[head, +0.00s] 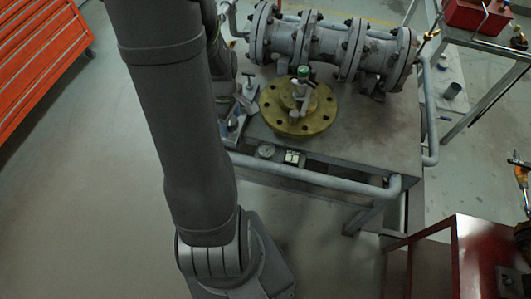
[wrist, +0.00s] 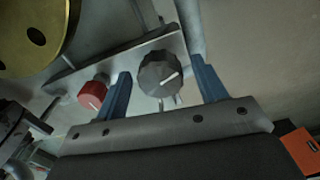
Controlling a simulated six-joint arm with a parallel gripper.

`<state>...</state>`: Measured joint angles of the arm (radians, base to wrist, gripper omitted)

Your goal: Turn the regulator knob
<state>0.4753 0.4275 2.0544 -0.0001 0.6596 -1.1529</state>
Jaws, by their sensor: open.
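A dark grey faceted knob (wrist: 158,74) with a white pointer line sits on a grey panel (wrist: 117,55) in the wrist view. My gripper (wrist: 160,67) is open, with one blue finger to the left of this knob and one to the right. A gap shows on the right side; the left finger is closer to the knob. I cannot tell whether the fingertips reach the knob's depth. A smaller red knob (wrist: 93,94) with a white line is left of the left finger. In the head view, my arm hides most of the gripper.
A brass flange (head: 318,119) with a green-topped valve stem (head: 303,73) stands on the metal table (head: 375,150). Behind it is a bolted grey pipe (head: 335,45). A pipe rail (head: 310,178) runs along the table's front. A red toolbox (head: 478,17) stands at upper right.

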